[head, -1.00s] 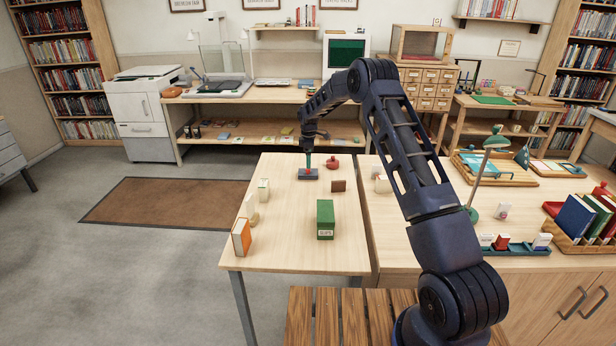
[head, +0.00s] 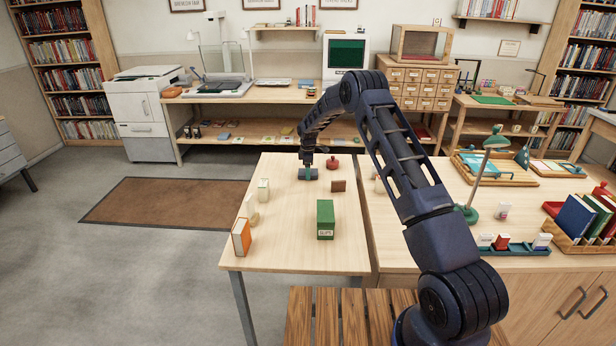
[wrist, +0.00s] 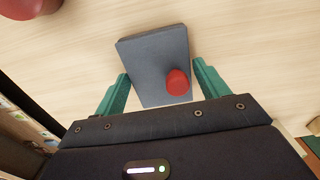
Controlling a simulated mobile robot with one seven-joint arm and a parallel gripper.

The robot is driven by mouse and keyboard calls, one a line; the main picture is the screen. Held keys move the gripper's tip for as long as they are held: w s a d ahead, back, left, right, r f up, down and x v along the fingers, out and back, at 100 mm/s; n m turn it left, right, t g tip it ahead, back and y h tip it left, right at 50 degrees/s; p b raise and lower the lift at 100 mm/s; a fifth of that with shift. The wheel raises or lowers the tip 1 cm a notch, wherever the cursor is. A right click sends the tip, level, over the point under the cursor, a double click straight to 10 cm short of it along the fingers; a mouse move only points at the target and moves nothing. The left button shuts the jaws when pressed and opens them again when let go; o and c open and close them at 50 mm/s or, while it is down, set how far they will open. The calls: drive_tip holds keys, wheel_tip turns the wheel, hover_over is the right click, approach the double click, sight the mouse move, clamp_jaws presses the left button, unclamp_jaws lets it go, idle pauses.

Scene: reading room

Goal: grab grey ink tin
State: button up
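The grey ink tin (head: 312,175) lies near the far end of the left table. In the wrist view it is a flat grey block (wrist: 152,58) with a red knob (wrist: 177,82) on top, near one edge. My gripper (head: 307,166) is down at the tin. In the wrist view the teal fingers of my gripper (wrist: 160,70) are spread, one on each side of the tin's near part. Narrow gaps show between the fingers and the tin.
A red object (head: 332,163) and a small brown block (head: 338,186) stand close to the right. A green box (head: 325,218), an orange-covered book (head: 241,238) and a white box (head: 263,190) are nearer. The table's middle is clear.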

drive_tip(key=c, duration=0.9)
drive_tip(key=shift+r, duration=0.15)
